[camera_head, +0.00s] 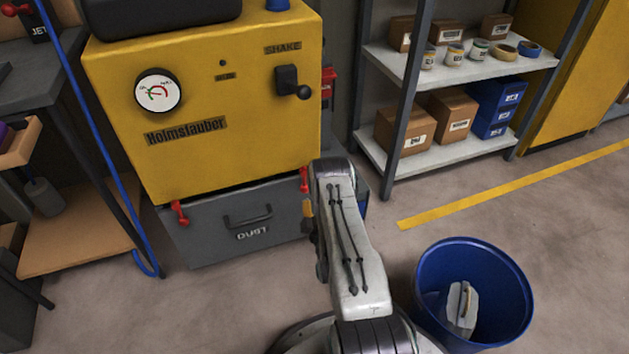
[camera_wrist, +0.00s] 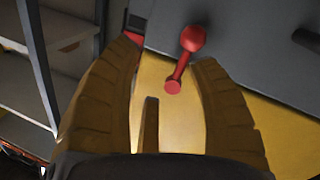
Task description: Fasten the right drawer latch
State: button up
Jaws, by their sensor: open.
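The right drawer latch (camera_head: 304,179) is a small red lever at the upper right of the grey dust drawer (camera_head: 195,235), partly hidden by my arm in the head view. In the wrist view the latch (camera_wrist: 178,75) has its round end on the yellow housing and its ball knob over the grey drawer front. My gripper (camera_wrist: 165,52) is open and empty, its two brown fingers on either side of the latch. The latch is nearer the right-hand finger; I cannot tell whether they touch. The head view mostly hides my gripper behind the arm.
The left red latch (camera_head: 179,212) hangs at the drawer's other side. The drawer handle (camera_head: 248,216) sticks out at the middle. A blue bin (camera_head: 517,300) stands right of my arm. A shelf rack (camera_head: 450,158) stands behind. A blue hose (camera_head: 100,135) hangs at left.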

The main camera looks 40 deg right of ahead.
aim_at(304, 182)
jog(key=b+x, duration=0.4)
jog(key=x, duration=0.3)
jog(key=shift+r+b, duration=0.3)
jog(key=shift+r, duration=0.1)
jog(key=shift+w, duration=0.1)
jog(key=shift+w+f, duration=0.1)
jog(key=c, duration=0.6)
jog(key=shift+f, duration=0.2)
jog(key=c, duration=0.4)
jog(key=shift+f, duration=0.15)
grip_shut()
